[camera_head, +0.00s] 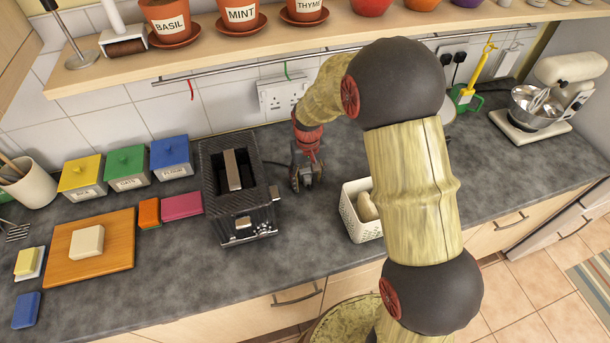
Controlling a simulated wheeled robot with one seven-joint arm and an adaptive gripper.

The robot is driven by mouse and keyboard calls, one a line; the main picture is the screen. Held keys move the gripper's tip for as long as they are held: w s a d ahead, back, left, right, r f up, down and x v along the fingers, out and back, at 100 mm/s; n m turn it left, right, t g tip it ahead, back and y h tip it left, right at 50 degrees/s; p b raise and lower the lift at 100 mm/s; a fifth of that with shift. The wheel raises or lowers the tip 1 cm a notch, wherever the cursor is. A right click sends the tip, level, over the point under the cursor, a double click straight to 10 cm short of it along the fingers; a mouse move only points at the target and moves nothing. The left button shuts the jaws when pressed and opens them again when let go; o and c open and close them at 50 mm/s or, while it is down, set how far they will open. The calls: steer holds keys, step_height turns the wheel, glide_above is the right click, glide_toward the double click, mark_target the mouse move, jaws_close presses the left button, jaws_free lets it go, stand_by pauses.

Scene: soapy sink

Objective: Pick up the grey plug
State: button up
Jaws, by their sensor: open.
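My gripper (306,182) is open and points down, low over the grey counter between the black toaster and the white basket. I cannot make out a grey plug clearly. A dark cord (274,163) runs along the counter from beside the toaster toward my gripper, and its end is hidden at the fingers. A white wall socket (283,96) is on the tiles behind my gripper, with no plug seen in it. Two black plugs (452,58) sit in another wall socket farther right, partly behind my arm.
The black toaster (236,190) stands close left of my gripper. A white basket (359,226) stands to its right, partly behind my arm. A shelf (240,52) with potted herbs and a rail (225,68) runs above. The counter (310,235) in front is clear.

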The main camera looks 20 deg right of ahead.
steer(key=shift+c, duration=0.3)
steer(key=c, duration=1.3)
